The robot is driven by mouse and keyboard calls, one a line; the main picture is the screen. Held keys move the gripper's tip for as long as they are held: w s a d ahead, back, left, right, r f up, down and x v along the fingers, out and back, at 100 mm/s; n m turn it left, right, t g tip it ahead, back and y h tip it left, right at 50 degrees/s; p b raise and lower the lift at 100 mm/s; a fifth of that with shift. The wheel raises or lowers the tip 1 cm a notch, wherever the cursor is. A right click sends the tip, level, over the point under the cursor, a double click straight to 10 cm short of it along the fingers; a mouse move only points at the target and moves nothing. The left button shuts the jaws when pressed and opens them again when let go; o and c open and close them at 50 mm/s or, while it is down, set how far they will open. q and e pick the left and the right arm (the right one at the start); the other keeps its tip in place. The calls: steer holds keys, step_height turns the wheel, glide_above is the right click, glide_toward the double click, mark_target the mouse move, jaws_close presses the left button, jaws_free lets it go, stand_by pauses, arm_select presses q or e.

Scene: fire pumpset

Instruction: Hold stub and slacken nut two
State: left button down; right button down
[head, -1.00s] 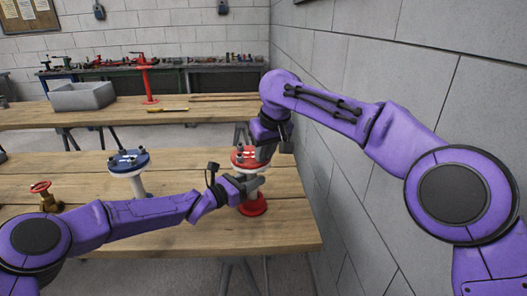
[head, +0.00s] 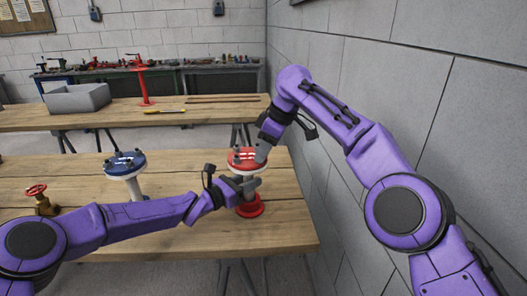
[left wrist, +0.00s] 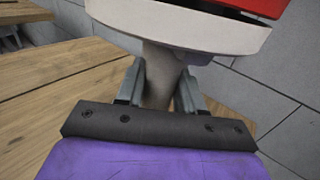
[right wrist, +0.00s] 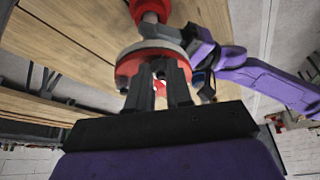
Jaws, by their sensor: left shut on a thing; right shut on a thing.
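The stub has a red flange (head: 240,156) over a white ring, a pale pipe (left wrist: 158,85) and a red foot (head: 250,207) on the front bench. My left gripper (head: 250,186) is shut around the pipe just under the flange; the left wrist view shows one finger on each side of the pipe. My right gripper (head: 262,153) comes from above and is shut at the flange's right edge. In the right wrist view its fingers (right wrist: 158,72) lie over the red flange (right wrist: 128,70). The nut between them is hidden.
A blue-topped stub (head: 125,164) and a brass valve with a red handwheel (head: 42,203) stand to the left on the wooden bench (head: 75,177). A grey bin (head: 78,99) and a red stand (head: 144,88) are on the rear bench. A block wall (head: 400,90) rises at right.

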steer(key=shift+n, duration=0.3)
steer(key=c, duration=1)
jaws_free()
